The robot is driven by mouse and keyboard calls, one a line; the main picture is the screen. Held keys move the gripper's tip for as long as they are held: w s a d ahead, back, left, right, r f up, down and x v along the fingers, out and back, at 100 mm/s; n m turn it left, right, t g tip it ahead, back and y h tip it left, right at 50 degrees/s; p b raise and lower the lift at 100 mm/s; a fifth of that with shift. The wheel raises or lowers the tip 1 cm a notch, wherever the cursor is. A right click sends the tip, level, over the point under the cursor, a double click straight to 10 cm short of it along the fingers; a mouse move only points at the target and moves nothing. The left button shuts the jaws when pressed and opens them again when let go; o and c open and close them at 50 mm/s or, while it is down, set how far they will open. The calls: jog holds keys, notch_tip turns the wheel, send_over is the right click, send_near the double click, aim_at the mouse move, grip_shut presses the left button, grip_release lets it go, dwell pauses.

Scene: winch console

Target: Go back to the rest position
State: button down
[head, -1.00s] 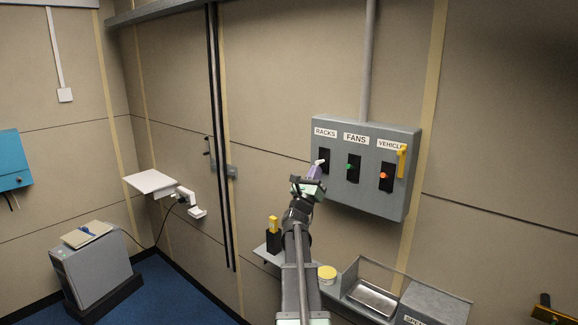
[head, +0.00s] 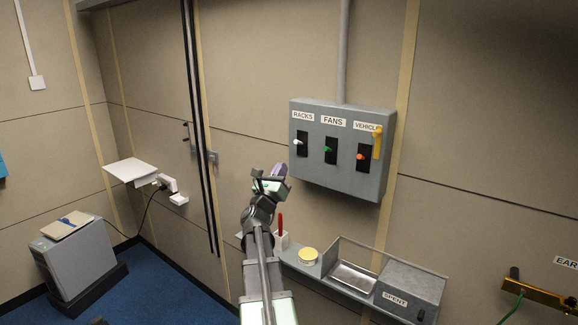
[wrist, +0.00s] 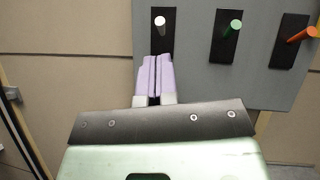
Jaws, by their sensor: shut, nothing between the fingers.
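My gripper (head: 279,171) is at the end of my raised arm, in front of the wall and just left of and below the grey switch box (head: 338,185). Its purple fingers (wrist: 154,78) are together and empty in the wrist view. The box carries three levers: a white one (head: 297,142) under RACKS, a green one (head: 328,149) under FANS and an orange one (head: 361,156) under VEHICLE. In the wrist view the white lever (wrist: 160,21) is just beyond the fingertips, with a visible gap.
Below the box a shelf holds a yellow-lidded tub (head: 308,255), a metal tray (head: 353,278) and a grey SPENT bin (head: 410,291). A red-handled item (head: 280,226) stands beside my arm. A yellow handle (head: 377,142) is on the box's right. A brass bar (head: 540,293) is at far right.

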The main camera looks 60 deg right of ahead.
jog(key=shift+a+f, duration=0.2)
jog(key=shift+a, duration=0.5)
